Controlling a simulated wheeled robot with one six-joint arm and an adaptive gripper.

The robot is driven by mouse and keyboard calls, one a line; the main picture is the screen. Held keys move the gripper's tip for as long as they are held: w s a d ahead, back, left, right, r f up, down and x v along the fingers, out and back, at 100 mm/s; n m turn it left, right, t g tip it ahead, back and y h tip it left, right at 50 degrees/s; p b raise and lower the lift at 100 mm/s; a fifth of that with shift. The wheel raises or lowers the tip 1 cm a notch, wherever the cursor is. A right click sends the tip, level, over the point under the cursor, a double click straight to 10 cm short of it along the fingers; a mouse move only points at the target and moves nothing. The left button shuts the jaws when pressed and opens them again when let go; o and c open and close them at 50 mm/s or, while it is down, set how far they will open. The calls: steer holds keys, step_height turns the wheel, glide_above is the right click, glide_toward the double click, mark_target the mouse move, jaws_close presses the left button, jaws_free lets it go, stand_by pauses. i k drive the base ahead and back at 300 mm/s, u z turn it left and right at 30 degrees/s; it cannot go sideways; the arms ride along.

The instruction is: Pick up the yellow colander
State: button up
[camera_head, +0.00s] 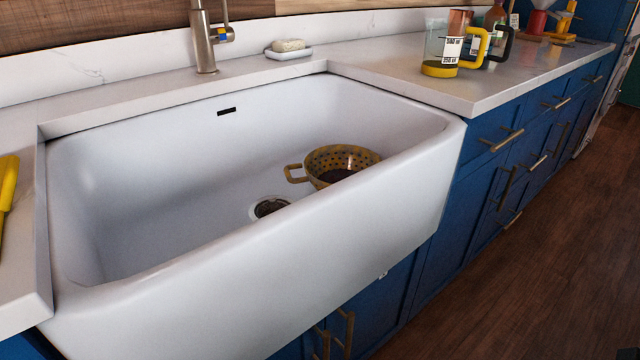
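A yellow colander (357,157) with dark holes sits in the white sink basin (180,160), right of the drain. Its looped handle (294,174) points left. The sink's front wall hides part of its underside and right side. My gripper is not in view.
The drain (270,206) is beside the colander. A faucet (204,40) and a soap dish (289,52) stand behind the sink. Jugs with yellow (442,48) and dark handles stand on the right counter (410,75). A yellow object (8,185) lies at the left edge. The wooden floor (540,270) is clear.

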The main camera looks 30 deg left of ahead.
mark_target(325, 166)
steer(key=u, duration=1.35)
